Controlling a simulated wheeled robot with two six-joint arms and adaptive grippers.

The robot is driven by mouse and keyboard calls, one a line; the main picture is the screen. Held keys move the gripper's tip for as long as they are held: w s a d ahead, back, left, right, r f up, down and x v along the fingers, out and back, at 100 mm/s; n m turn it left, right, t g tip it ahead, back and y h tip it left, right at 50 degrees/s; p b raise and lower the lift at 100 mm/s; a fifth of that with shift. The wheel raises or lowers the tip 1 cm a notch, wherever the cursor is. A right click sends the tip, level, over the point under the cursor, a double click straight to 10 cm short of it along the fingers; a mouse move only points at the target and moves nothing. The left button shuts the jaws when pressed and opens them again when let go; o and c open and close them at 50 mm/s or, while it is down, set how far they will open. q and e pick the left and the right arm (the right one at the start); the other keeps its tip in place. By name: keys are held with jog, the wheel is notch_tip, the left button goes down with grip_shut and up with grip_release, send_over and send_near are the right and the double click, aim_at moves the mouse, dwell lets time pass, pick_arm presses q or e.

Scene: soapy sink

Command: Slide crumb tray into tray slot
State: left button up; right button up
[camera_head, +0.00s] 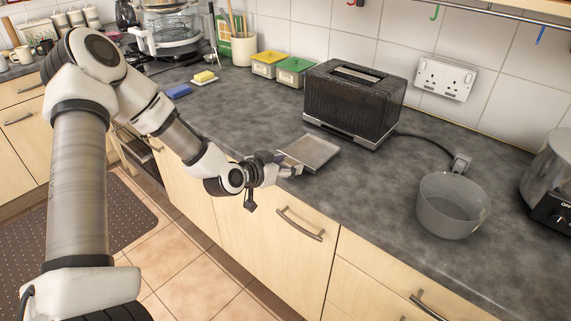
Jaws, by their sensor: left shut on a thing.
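The crumb tray (314,151) is a thin, flat grey tray with a light rim, lying low over the counter near its front edge. My left gripper (292,170) is shut on the tray's near left edge. The black toaster (353,97) stands behind and to the right of the tray on a pale metal base. The tray slot would be at the base of the toaster (347,134), and its opening is too small to make out. The tray's far side is close to the toaster's base, and I cannot tell whether they touch. My right gripper is not in view.
A grey bowl (452,204) stands to the right on the counter (386,192). The toaster's cord runs right to a plug (461,162). Yellow (268,63) and green (294,71) containers stand behind, left of the toaster. A blue sponge (179,91) lies farther left. The counter left of the tray is clear.

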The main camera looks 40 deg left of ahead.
aim_at(296, 159)
pick_arm(q)
jog(key=shift+w+f+b, duration=0.25)
jog(key=shift+w+b, duration=0.15)
jog(key=w+b, duration=0.2)
jog(key=w, duration=0.1)
jog(key=shift+d, duration=0.2)
jog(key=shift+w+r+b, duration=0.2)
jog(key=shift+w+b, duration=0.2)
jog(key=shift+w, duration=0.35)
jog(key=shift+r+p, duration=0.1)
jog(key=shift+p, duration=0.2)
dwell(0.3)
jog(key=shift+w+b, duration=0.35)
jog(key=shift+w, duration=0.2)
jog(key=shift+w+d+b, duration=0.2)
jog(key=shift+w+b, duration=0.75)
jog(key=shift+w, duration=0.7)
jog(key=shift+s, duration=0.1)
